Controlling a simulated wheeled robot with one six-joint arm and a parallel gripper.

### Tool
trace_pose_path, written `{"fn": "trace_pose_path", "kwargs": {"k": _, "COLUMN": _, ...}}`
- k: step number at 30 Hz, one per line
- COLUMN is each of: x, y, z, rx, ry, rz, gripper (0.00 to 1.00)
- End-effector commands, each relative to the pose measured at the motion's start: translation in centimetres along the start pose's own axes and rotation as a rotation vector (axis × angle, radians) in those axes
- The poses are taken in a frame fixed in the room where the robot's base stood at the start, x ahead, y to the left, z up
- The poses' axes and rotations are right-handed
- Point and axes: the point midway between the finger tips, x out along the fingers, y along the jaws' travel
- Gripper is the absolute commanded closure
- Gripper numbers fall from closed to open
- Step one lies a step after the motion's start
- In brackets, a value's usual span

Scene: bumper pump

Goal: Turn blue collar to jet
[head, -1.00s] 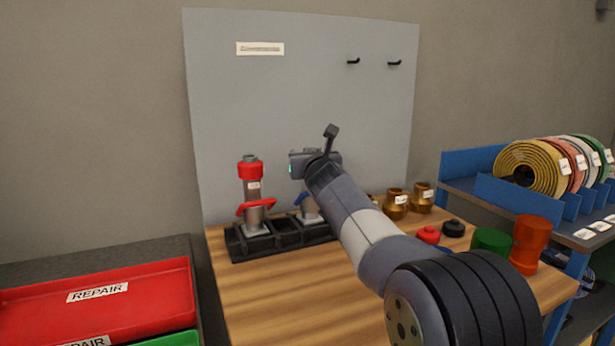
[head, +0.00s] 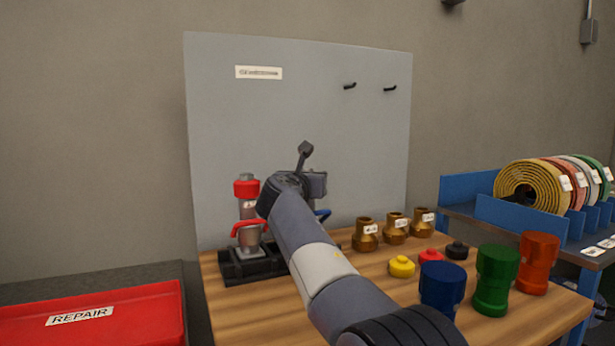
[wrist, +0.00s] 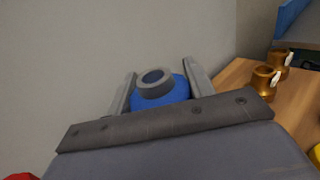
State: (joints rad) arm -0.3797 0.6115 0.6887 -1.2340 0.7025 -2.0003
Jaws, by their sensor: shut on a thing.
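The blue collar (wrist: 172,96) sits between the two fingers of my gripper (wrist: 160,86) in the wrist view, and my gripper is shut on it. A grey ring-shaped nozzle tip (wrist: 153,80) with a dark opening pokes up out of the collar. In the head view my gripper (head: 314,184) is over the right part of the black rack (head: 235,268), and my arm hides the collar and most of that nozzle. A blue handle (head: 323,214) shows just right of my arm. I cannot read the collar's setting.
A nozzle with a red collar (head: 246,188) and red handle stands left in the rack. Brass fittings (head: 365,236), coloured caps (head: 402,267) and blue, green and orange cylinders (head: 497,278) stand right. A red REPAIR tray (head: 140,318) is lower left. A grey panel (head: 300,100) rises behind.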

Motion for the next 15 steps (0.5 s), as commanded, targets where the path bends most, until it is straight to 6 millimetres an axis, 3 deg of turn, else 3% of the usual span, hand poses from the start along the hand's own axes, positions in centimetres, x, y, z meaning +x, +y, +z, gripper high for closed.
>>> {"fn": "trace_pose_path", "kwargs": {"k": 15, "x": 0.07, "y": -0.36, "z": 0.20, "rx": -0.003, "ry": 0.008, "rz": -0.294, "gripper": 0.73}}
